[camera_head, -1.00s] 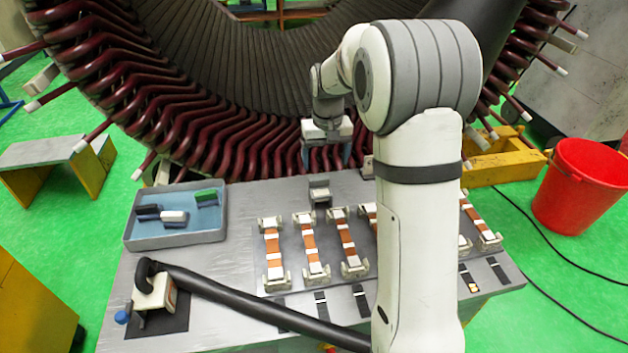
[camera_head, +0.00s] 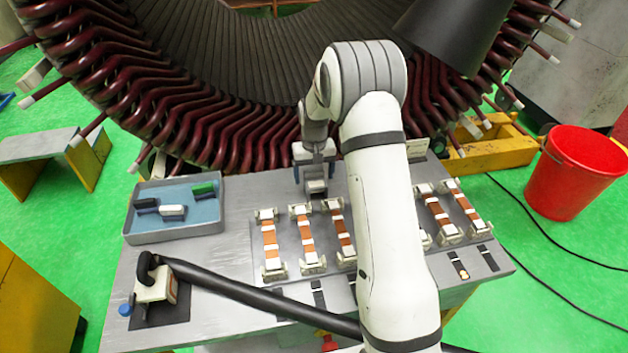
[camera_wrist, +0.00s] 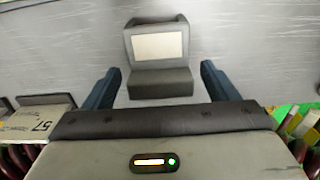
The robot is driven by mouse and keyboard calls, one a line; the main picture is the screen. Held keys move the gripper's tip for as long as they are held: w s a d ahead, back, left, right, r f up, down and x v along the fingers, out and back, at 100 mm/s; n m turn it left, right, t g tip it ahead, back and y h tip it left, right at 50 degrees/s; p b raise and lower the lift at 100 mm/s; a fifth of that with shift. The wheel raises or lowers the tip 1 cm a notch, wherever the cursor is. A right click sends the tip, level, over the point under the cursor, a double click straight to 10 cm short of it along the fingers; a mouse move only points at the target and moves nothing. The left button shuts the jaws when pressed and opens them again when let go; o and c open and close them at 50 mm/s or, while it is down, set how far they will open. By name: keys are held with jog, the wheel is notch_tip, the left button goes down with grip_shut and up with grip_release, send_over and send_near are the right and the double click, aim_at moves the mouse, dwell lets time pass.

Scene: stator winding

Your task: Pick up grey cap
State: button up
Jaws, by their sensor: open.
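In the wrist view the grey cap (camera_wrist: 160,80) sits upright between my two blue fingers, with a gap on both sides. I cannot tell whether its lower grey step is part of it or a holder. My gripper (camera_head: 315,176) is open and low over it, pointing down. In the wrist view my gripper (camera_wrist: 159,80) is open and empty, its fingers reaching along the block's near part.
A blue-lined tray (camera_head: 128,235) at left holds dark, white and green pieces. Several copper-banded fixtures (camera_head: 306,240) stand in front. A black hose (camera_head: 240,293) crosses the front. The large coil ring (camera_head: 130,110) rises close behind the table. A red bucket (camera_head: 565,180) stands right.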

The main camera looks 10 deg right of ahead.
jog(key=shift+c, duration=0.6)
jog(key=c, duration=1)
